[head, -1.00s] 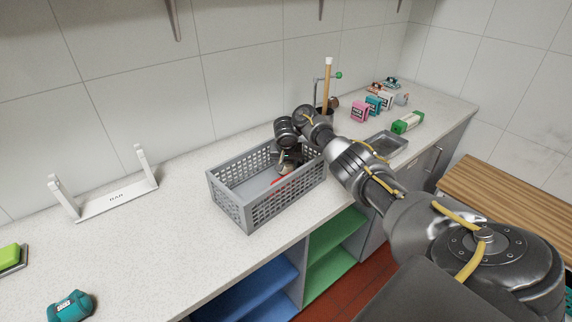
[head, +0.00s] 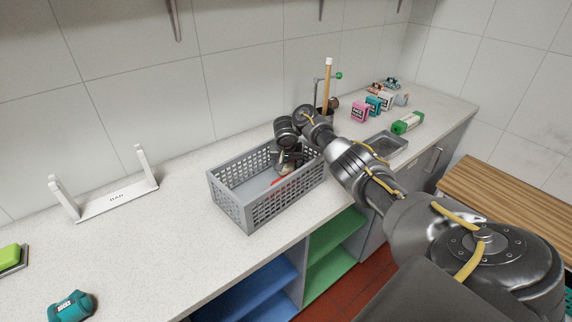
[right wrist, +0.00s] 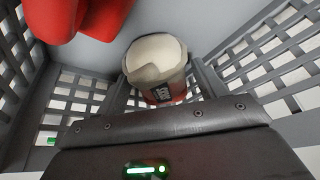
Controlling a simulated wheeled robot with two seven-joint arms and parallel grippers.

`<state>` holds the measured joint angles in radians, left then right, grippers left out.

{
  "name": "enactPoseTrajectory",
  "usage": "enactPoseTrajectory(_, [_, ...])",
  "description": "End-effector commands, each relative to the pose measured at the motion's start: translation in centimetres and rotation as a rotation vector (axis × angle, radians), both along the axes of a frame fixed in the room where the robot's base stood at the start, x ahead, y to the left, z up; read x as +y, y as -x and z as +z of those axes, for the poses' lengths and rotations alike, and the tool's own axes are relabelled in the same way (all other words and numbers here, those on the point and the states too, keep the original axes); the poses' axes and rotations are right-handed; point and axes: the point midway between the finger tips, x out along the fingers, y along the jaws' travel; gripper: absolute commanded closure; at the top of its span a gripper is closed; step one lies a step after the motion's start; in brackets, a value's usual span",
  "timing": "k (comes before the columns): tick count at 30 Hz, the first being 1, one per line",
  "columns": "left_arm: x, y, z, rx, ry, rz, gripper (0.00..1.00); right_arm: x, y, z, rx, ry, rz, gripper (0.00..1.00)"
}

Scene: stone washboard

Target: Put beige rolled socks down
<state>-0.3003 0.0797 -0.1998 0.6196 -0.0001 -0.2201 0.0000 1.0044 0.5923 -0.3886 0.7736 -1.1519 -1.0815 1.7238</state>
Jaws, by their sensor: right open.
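The beige rolled socks (right wrist: 156,62) show in the right wrist view as a cream roll with a dark label with white print and some red low on its side. They are down inside the grey basket, between the two fingers of my right gripper (right wrist: 160,84). The fingers stand open on either side of the roll; whether either touches it I cannot tell. In the head view my right gripper (head: 287,163) reaches down into the right end of the basket (head: 282,208) and hides the socks. My left gripper is not in view.
A red item (right wrist: 90,18) lies in the basket beside the socks. Slotted basket walls are close on both sides. A white router (head: 117,198) stands left on the counter, a teal item (head: 71,306) at the front left. Small boxes (head: 373,104) stand at the back right.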

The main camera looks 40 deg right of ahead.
Motion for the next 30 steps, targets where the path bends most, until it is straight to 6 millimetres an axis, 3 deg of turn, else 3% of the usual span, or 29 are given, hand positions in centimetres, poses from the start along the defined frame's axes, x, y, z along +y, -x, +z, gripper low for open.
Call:
enactPoseTrajectory(8, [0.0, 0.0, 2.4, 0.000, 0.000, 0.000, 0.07, 1.5, 1.6, 6.1, -0.006, 0.001, 0.002, 0.30])
enactPoseTrajectory(9, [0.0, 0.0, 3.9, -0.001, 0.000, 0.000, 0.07, 1.6, 1.8, 6.9, -0.001, 0.001, 0.002, 0.30])
enactPoseTrajectory(13, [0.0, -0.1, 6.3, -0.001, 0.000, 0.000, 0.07, 2.0, 2.4, 8.6, -0.001, 0.001, 0.000, 0.30])
enactPoseTrajectory(21, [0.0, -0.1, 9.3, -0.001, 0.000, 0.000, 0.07, 2.6, 3.1, 10.3, 0.000, 0.000, -0.001, 0.30])
enactPoseTrajectory(30, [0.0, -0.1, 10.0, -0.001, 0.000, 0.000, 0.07, 2.8, 3.3, 10.6, -0.001, 0.000, -0.001, 0.30])
